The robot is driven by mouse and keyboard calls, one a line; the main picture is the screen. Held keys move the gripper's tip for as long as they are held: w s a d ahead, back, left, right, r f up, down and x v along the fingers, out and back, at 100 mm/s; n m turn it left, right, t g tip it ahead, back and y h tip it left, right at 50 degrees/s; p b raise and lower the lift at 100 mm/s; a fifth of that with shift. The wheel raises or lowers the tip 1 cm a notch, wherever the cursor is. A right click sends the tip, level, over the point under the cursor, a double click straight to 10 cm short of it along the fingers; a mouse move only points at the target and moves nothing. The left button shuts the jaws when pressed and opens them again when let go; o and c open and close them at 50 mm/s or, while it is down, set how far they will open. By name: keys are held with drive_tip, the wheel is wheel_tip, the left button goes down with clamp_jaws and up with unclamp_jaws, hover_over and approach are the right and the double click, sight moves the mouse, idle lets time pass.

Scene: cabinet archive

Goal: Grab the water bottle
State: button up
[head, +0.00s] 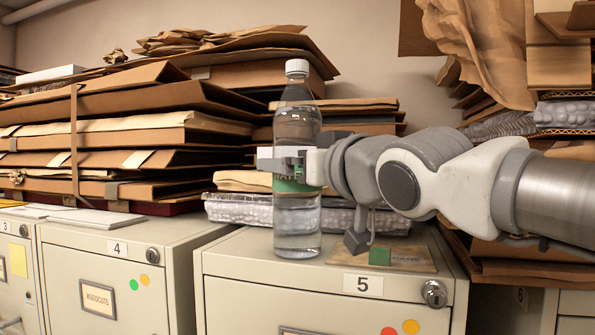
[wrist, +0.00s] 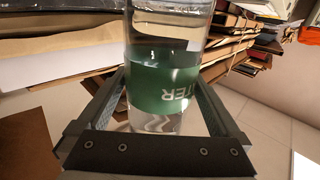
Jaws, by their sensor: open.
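The water bottle (head: 297,125) is clear plastic with a white cap and a green label, and it stands upright on the cabinet top marked 5. In the wrist view the bottle (wrist: 165,85) fills the middle, with its green label facing me. My gripper (head: 285,165) reaches in from the right at label height. In the wrist view my gripper (wrist: 163,85) is open, with one finger on each side of the bottle. The bottle lies between the fingers; whether either finger touches it I cannot tell. The arm hides part of the label in the head view.
Stacks of brown folders (head: 130,135) stand behind and left of the bottle. A flat brown card with a green patch (head: 380,257) lies on cabinet 5 (head: 270,262), right of the bottle. More stacked cardboard (head: 530,262) stands at the right, below my arm.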

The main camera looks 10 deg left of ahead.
clamp_jaws()
drive_tip(key=shift+r, duration=0.15)
